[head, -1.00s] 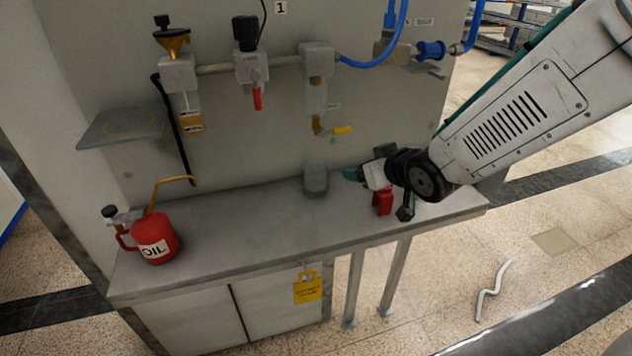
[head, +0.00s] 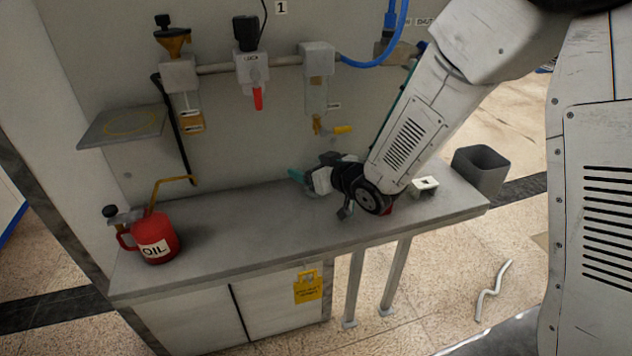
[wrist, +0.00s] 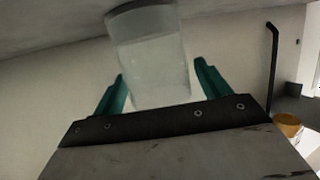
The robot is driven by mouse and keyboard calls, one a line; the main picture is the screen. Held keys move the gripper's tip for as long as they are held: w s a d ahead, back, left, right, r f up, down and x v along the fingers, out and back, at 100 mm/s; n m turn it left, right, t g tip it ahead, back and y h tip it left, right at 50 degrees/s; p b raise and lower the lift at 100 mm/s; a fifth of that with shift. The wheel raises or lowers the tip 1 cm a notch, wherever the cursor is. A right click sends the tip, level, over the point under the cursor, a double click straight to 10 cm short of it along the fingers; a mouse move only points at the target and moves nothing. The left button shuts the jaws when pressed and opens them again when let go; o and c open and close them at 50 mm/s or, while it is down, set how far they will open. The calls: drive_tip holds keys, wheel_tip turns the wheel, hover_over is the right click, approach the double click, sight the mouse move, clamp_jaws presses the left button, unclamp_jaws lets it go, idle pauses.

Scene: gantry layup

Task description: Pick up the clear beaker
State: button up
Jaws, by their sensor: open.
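The clear beaker (wrist: 150,62) shows large in the wrist view, see-through and pale, with its darker end toward the top of the picture. It stands between the two teal fingers of my gripper (wrist: 160,70), with a visible gap to the finger on each side. My gripper is open. In the head view my gripper (head: 297,176) is low over the bench, near the back panel, and the beaker cannot be made out there behind it.
The grey bench (head: 250,220) is clear between the red oil can (head: 155,240) and my arm. A tap with a yellow handle (head: 342,129) sticks out above my gripper.

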drive_tip(key=shift+w+a, duration=0.15)
drive_tip(key=shift+w, duration=0.05)
drive_tip(key=c, duration=1.2)
drive_tip(key=shift+o, duration=0.2)
